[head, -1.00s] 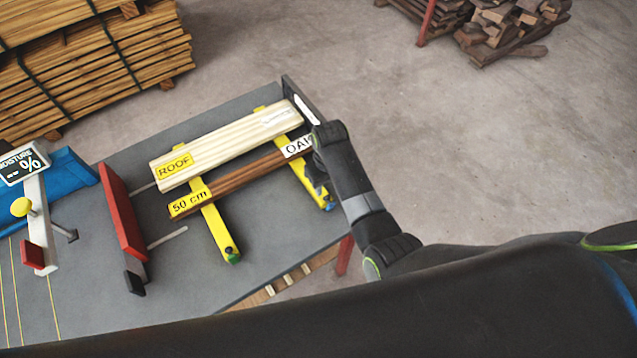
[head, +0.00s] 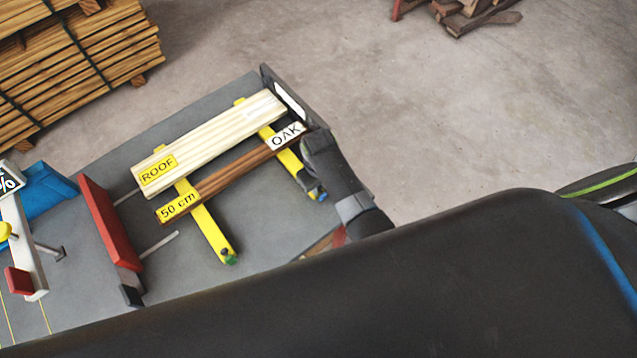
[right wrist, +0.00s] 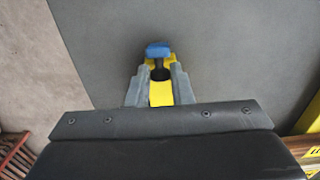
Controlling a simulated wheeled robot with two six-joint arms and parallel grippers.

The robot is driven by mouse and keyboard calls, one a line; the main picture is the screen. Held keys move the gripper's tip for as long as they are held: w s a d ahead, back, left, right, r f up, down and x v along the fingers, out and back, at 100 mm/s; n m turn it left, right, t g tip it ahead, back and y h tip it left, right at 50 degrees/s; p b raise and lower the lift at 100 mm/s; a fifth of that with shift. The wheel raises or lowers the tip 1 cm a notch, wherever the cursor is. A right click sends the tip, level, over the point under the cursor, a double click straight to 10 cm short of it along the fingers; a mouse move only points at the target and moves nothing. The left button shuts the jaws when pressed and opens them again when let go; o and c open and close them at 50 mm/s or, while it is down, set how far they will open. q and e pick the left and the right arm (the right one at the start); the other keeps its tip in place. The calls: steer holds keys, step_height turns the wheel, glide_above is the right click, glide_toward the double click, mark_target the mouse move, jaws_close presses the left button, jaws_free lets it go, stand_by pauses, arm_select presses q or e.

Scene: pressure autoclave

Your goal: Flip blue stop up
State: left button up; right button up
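The blue stop (right wrist: 158,50) sits at the end of a yellow rail (right wrist: 160,95), seen in the right wrist view. It has a blue head on a dark stem, and whether it lies flat or is raised is hard to tell. My right gripper (right wrist: 160,72) is open, with one finger on each side of the rail's end just behind the blue head. In the head view the blue stop (head: 318,194) shows only in part, beside my right gripper (head: 311,185). A second yellow rail (head: 208,222) ends in a green stop (head: 230,258). My left gripper is not in view.
A pale plank labelled ROOF (head: 210,138) and a brown OAK strip (head: 235,175) lie across the rails. A red block (head: 110,222) stands to the left on the grey table (head: 265,235). A dark upright plate (head: 292,98) edges the table's far end.

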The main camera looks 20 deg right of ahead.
jaws_close()
steer(key=shift+w, duration=0.15)
steer(key=shift+w+a+f+g, duration=0.15)
steer(key=shift+w+g, duration=0.1)
steer(key=shift+g, duration=0.35)
steer(key=shift+w+a+f+g+h+b, duration=0.1)
steer(key=shift+w+f+g+h+b, duration=0.2)
steer(key=shift+b, duration=0.35)
steer(key=shift+w+r+g, duration=0.1)
steer(key=shift+g, duration=0.4)
steer(key=o, duration=0.8)
jaws_free()
steer(key=shift+w+a, duration=0.1)
